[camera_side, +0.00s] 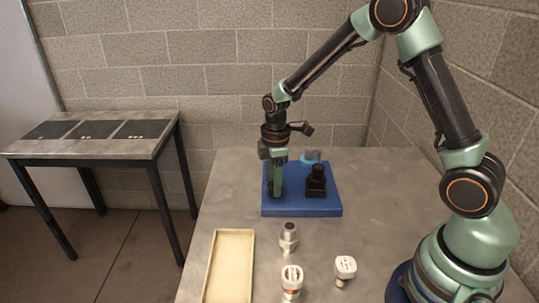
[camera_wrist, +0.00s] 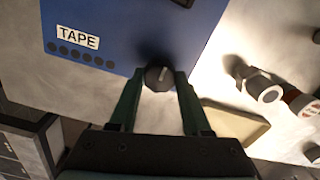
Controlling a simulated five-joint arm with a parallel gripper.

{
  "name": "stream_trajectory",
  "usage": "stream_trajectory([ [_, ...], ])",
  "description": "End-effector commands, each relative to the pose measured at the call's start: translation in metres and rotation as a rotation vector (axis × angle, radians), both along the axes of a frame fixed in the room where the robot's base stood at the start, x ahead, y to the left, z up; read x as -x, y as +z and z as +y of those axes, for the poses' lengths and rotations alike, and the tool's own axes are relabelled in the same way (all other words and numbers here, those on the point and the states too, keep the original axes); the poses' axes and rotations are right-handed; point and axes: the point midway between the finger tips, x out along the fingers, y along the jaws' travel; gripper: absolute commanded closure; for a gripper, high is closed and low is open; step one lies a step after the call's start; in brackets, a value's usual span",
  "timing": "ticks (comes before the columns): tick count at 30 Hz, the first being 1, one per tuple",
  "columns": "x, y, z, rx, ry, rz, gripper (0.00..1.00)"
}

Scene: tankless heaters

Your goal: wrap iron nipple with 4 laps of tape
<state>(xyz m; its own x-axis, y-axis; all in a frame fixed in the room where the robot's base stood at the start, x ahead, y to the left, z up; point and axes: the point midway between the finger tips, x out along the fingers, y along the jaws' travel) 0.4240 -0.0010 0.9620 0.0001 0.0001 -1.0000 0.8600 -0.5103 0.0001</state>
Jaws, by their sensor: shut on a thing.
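A blue station (camera_side: 300,207) lies on the grey table. In the wrist view it shows its blue top (camera_wrist: 120,25), a white TAPE label (camera_wrist: 78,37) and a row of several dark dots (camera_wrist: 80,56). My gripper (camera_side: 272,191) points down at the station's left part. In the wrist view its green fingers (camera_wrist: 158,78) are shut on a dark round knob (camera_wrist: 157,76) with a pale pointer mark. A black upright piece (camera_side: 316,182) stands on the station right of my gripper, with a light-blue part (camera_side: 310,157) behind it. I cannot tell whether the iron nipple is in it.
A grey metal fitting (camera_side: 289,238) stands in front of the station. Two white-topped fittings (camera_side: 292,275) (camera_side: 345,268) stand nearer the camera. An empty tan tray (camera_side: 249,255) lies at the front left. A side table (camera_side: 92,146) with dark panels stands apart at left.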

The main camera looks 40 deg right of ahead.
Motion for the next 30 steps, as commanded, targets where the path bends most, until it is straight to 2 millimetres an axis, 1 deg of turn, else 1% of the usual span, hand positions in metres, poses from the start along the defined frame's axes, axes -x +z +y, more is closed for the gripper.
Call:
stream_trajectory([
  [5,0.0,0.0007,0.0001,0.0,-0.056,0.0,1.0],
  [11,0.0001,0.0009,0.0002,0.0,-0.189,0.0,1.0],
  [30,0.0002,0.0013,0.0006,0.0,-0.79,0.0,1.0],
])
